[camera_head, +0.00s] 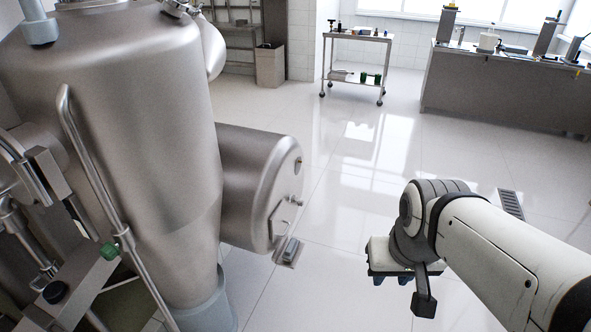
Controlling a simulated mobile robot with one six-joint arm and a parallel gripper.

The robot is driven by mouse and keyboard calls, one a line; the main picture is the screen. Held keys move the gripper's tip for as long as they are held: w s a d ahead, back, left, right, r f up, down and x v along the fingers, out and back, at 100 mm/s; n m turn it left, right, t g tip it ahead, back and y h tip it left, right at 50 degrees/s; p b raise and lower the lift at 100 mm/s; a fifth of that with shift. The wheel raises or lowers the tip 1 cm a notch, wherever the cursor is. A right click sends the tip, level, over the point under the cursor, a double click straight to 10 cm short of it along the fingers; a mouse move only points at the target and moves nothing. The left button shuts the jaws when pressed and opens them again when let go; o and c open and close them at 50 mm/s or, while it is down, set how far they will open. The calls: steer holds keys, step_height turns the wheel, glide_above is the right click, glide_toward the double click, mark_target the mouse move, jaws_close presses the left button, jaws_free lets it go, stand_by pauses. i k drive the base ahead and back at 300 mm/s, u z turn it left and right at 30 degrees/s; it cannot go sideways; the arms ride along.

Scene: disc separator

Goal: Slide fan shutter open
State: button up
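A round steel housing (262,184) sticks out to the right from the large separator body (125,110). Its flat end face carries small fittings and a small grey latch-like piece (289,251) at its lower edge. This may be the fan shutter, but I cannot tell for sure, nor whether it is open. My gripper (390,280) is to the right of the housing, apart from it and pointing down over the floor. Its fingers are small, dark and partly hidden by my wrist, so their opening is unclear. I see nothing held in it.
A bent steel pipe (88,165) and a green knob (109,251) are on the separator's left side. White tiled floor (330,215) lies clear between the housing and my arm. A wheeled cart (357,37), a grey bin (270,66) and a long counter (500,92) stand farther back.

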mark_target(278, 220)
steer(key=u, duration=0.1)
steer(key=i, duration=0.9)
steer(key=u, duration=0.4)
steer(key=k, duration=0.55)
steer(key=z, duration=0.3)
steer(key=k, duration=0.2)
steer(key=u, duration=0.45)
steer(key=i, duration=0.75)
steer(key=z, duration=0.05)
